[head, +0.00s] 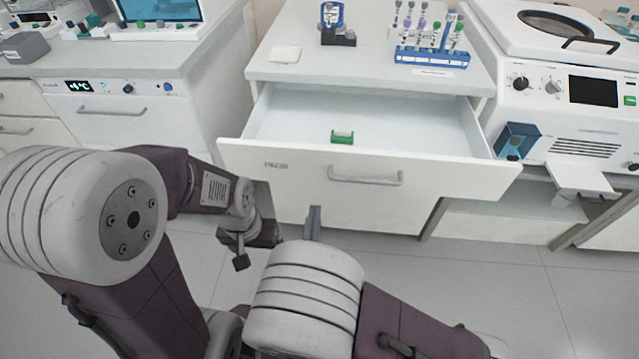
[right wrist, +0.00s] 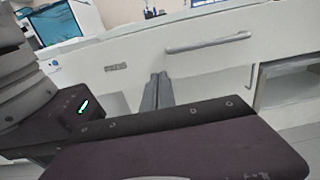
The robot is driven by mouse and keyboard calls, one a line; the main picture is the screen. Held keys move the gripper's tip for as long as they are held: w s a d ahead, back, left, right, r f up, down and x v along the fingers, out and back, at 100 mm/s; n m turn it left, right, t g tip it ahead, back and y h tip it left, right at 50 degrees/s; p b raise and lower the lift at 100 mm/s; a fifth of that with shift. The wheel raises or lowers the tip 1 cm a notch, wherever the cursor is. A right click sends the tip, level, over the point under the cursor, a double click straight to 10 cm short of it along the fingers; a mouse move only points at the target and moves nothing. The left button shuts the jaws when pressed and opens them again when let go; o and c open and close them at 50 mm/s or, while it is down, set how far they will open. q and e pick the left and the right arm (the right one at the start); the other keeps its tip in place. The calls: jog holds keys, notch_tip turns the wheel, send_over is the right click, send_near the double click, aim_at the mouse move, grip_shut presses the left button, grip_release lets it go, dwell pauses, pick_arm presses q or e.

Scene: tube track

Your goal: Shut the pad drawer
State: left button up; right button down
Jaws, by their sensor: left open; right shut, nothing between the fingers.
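The pad drawer (head: 300,167) is pulled well out of the white cabinet, with its handle (head: 365,177) on the front panel. A small green and white item (head: 342,137) lies inside near the front. The drawer front (right wrist: 210,52) and handle (right wrist: 208,43) also show in the right wrist view. My right gripper (head: 314,214) is shut and empty, with its fingertips below and left of the handle near the panel's lower edge. The fingers also show in the right wrist view (right wrist: 158,82); contact cannot be told. My left gripper (head: 243,250) is open and empty, lower left of the drawer.
The cabinet top holds a white pad (head: 285,54), a blue device on a dark stand (head: 336,30) and a blue tube rack (head: 432,57). A centrifuge-like machine (head: 555,90) stands right. A white unit with a display (head: 130,100) stands left. Floor shows below the drawer.

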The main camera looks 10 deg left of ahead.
aim_at(321, 172)
jog(key=w+b, duration=0.1)
jog(key=w, duration=0.9)
